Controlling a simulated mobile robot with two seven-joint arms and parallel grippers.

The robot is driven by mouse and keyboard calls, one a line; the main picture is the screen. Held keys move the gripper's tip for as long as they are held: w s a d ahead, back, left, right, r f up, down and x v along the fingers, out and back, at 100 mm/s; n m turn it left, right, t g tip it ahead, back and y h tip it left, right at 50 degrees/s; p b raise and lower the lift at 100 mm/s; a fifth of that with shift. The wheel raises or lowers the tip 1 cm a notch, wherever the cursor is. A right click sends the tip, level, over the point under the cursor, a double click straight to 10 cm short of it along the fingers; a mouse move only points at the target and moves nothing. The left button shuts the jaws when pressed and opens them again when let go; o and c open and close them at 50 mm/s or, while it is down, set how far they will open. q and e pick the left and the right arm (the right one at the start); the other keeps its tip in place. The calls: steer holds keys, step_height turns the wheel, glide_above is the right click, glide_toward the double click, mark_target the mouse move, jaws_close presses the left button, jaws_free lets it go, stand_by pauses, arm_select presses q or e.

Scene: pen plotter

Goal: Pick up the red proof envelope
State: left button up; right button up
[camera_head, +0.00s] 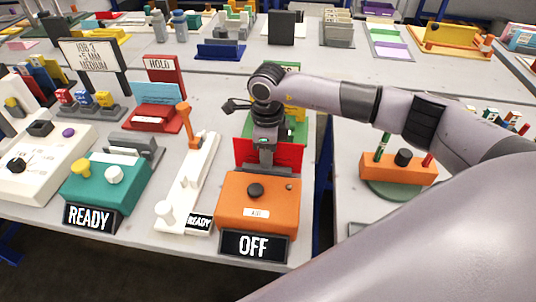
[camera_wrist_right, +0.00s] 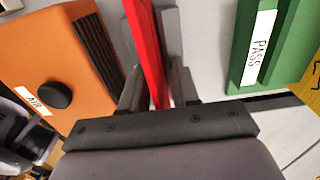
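The red proof envelope (camera_head: 283,154) stands upright behind the orange box in the head view. In the right wrist view it is a thin red strip (camera_wrist_right: 147,45), seen edge-on. My right gripper (camera_head: 266,148) points down at the envelope, and its fingers (camera_wrist_right: 154,75) lie on either side of it in the wrist view. Whether both fingers press on it is unclear. The fingertips and the envelope's lower edge are partly hidden. My left gripper is out of view.
The orange box (camera_head: 257,200) with a black knob and an OFF sign (camera_head: 254,246) stands just in front. A green PASS stand (camera_wrist_right: 262,45) is close on the other side. A white lever unit (camera_head: 190,185) is to the left, and a table gap lies to the right.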

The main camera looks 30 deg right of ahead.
jaws_close()
steer(key=shift+r, duration=0.1)
